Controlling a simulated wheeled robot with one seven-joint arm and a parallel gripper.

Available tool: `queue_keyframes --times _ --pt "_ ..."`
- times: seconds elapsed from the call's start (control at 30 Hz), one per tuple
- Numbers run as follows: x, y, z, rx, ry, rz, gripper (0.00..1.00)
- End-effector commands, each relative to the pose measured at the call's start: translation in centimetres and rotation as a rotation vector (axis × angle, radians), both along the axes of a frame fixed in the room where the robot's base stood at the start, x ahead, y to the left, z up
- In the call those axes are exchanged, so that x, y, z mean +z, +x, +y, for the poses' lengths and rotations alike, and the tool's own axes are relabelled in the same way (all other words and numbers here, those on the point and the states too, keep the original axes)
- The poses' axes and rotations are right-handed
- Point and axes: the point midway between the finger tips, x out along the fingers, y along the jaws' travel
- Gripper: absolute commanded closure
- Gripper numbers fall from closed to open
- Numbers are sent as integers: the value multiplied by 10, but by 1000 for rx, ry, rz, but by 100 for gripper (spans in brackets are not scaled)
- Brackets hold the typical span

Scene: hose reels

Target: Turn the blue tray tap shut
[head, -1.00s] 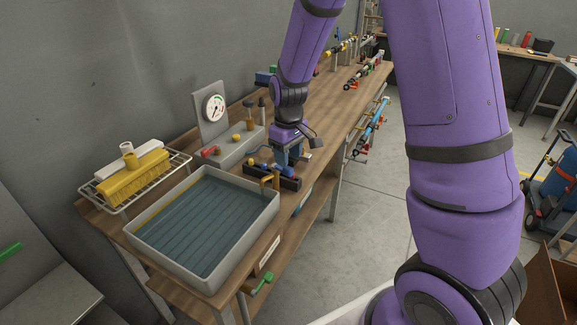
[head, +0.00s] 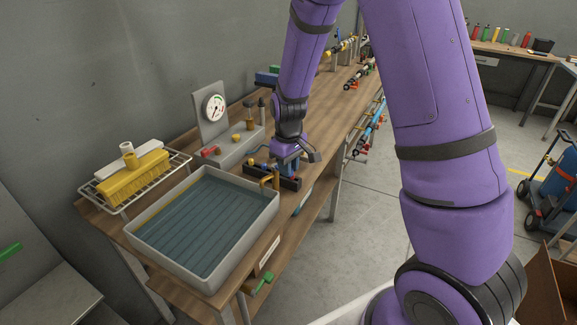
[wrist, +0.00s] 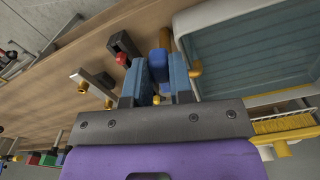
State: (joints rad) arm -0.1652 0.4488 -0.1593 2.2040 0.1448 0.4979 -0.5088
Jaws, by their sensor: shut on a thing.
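The blue tap handle (wrist: 158,65) sits between the two blue-grey fingers of my gripper (wrist: 161,75) in the wrist view, and the fingers are shut on it. In the head view my gripper (head: 286,165) is low over the black tap block (head: 288,183) and largely hides the handle. A brass spout (head: 271,178) stands at the block, beside the tray. The grey-walled tray (head: 163,262) with a ribbed blue-grey inside lies to the left of the block, and its corner shows in the wrist view (wrist: 188,40).
A dial gauge (head: 214,108) on a grey panel and a box with a red handle (head: 210,151) stand behind the tray. A yellow brush (head: 135,175) lies on a wire rack at the left. A red knob (wrist: 122,59) is close beside my fingers in the wrist view.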

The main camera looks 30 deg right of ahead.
Motion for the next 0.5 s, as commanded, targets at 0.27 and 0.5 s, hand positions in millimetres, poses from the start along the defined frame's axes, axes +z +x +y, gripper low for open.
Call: queue_keyframes --times 0.27,0.5 --pt "0 -1 3 -53 0 0 100" --pt "0 -3 11 -207 -1 1 100"
